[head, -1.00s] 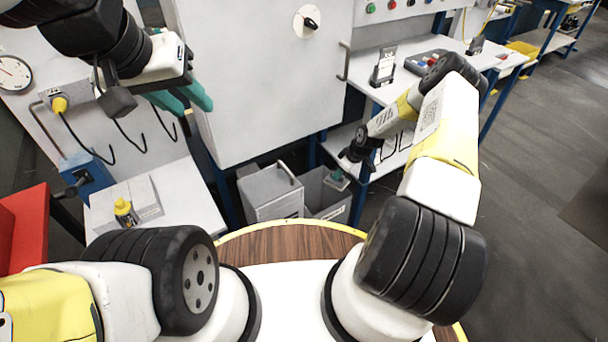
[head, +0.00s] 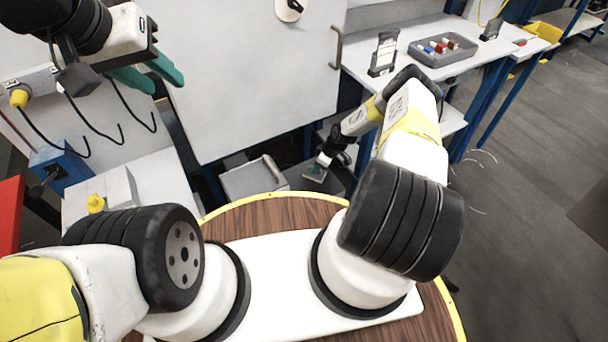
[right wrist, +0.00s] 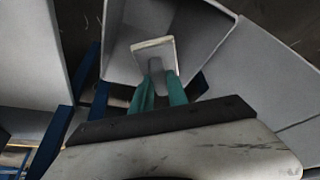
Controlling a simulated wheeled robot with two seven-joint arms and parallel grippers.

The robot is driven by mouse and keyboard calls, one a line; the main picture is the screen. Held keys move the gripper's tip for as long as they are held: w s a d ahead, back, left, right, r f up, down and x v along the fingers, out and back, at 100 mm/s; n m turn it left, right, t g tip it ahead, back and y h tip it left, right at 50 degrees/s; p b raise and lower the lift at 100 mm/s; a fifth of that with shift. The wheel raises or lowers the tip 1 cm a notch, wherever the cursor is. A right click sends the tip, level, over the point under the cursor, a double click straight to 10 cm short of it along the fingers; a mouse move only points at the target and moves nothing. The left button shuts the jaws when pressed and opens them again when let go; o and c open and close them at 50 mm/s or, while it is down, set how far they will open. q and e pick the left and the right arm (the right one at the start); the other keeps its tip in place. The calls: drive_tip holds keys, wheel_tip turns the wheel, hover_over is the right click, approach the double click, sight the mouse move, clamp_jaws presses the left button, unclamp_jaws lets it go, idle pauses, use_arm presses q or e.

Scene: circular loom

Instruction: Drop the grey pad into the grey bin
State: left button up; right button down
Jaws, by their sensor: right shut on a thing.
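The grey pad (right wrist: 157,52), with a pale rim, is between the teal fingertips of my right gripper (right wrist: 160,88) in the right wrist view. The gripper is shut on it. The grey bin (right wrist: 208,45) is open below and around the pad in that view. In the head view my right gripper (head: 315,172) is small and points down at the bin (head: 336,184), whose near part is hidden by the round wooden top. I cannot tell the pad's exact height over the bin floor. My left gripper (head: 148,76) is open and empty at the upper left.
A grey box (head: 252,180) stands left of the bin. A white cabinet (head: 255,85) rises behind them. A blue-legged bench (head: 385,78) with a tray (head: 443,50) stands at the right. Hooks and a blue box (head: 60,168) are at the left.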

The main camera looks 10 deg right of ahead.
drive_tip(key=shift+f, duration=0.45)
drive_tip(key=c, duration=1.2)
unclamp_jaws()
drive_tip(key=v, duration=0.7)
drive_tip(key=shift+r, duration=0.4)
drive_tip(key=shift+s, duration=0.1)
